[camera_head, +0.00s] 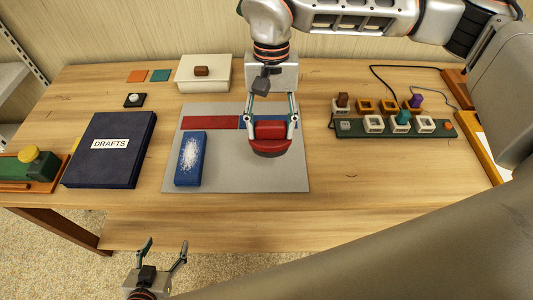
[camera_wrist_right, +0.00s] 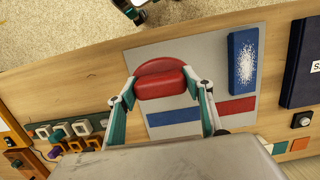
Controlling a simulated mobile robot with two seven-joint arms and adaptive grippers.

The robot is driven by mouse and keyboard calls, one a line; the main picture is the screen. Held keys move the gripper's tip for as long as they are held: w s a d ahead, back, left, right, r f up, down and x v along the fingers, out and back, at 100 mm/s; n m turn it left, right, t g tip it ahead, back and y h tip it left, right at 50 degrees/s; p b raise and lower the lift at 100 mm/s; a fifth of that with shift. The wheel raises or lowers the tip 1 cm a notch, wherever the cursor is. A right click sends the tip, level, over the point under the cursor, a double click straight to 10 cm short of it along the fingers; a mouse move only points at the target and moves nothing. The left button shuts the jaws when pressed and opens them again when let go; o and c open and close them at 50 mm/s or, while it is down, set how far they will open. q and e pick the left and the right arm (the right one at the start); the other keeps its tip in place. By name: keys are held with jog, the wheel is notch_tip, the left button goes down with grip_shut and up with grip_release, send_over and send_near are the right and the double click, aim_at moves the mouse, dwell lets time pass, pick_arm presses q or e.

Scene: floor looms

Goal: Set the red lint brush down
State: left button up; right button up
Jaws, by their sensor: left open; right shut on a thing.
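The red lint brush (camera_head: 269,139) has a red grip block on a rounded darker red base. My right gripper (camera_head: 271,122) is shut on its grip block, over the right part of the grey mat (camera_head: 236,175). The brush also shows between the fingers in the right wrist view (camera_wrist_right: 160,83). I cannot tell whether its base touches the mat. A red strip (camera_head: 210,123) and a blue strip (camera_head: 243,122) lie along the mat's far part, the blue one partly hidden by the gripper. My left gripper (camera_head: 163,253) is open and empty, off the table's front edge.
A blue block with white specks (camera_head: 189,158) lies on the mat's left. A dark blue DRAFTS box (camera_head: 110,150) stands further left. A white box (camera_head: 204,74) is behind. A green rack with several small blocks (camera_head: 392,130) stands right. The front mat area is clear.

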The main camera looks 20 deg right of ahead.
aim_at(270, 149)
notch_tip(270, 149, down, 8)
jog(key=shift+f, duration=0.2)
jog(key=shift+f+p, duration=0.3)
jog(key=shift+f, duration=1.55)
jog(key=shift+f, duration=0.15)
jog(key=o, duration=1.5)
jog(key=shift+c, duration=0.2)
jog(key=r, duration=0.4)
jog(key=w+r, duration=0.1)
jog(key=r, duration=0.3)
jog(key=r+b, duration=0.1)
jog(key=r, duration=0.3)
jog(key=shift+w+d+r, duration=0.1)
jog(key=shift+w+d, duration=0.15)
jog(key=shift+w, duration=0.1)
